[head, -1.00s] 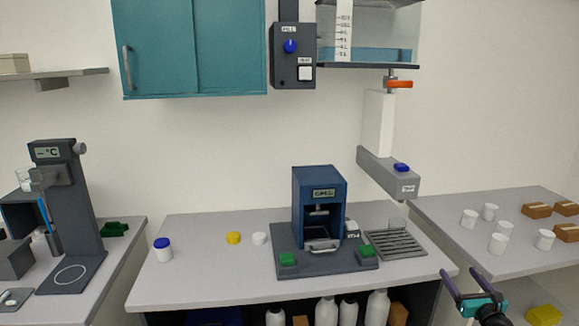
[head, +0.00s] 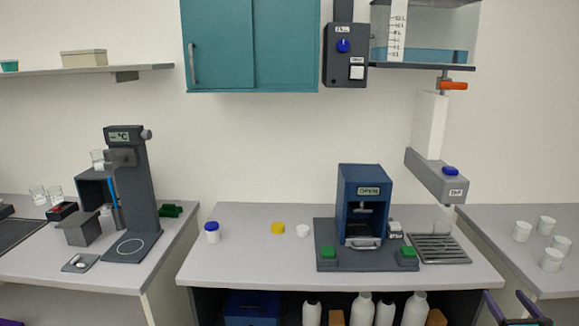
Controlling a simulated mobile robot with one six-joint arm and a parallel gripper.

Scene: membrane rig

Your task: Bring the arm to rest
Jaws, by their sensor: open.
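My gripper (head: 509,308) shows at the bottom right edge of the head view, in front of the right end of the middle bench. Its two purple-blue fingers stand apart with nothing between them. Its palm and the rest of the arm are cut off by the lower edge of the picture.
The middle bench (head: 265,273) carries a blue press (head: 362,207), a drain rack (head: 440,249), a blue-capped jar (head: 212,232), a yellow cap (head: 278,228) and a white cap (head: 303,231). A probe stand (head: 135,195) is at left.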

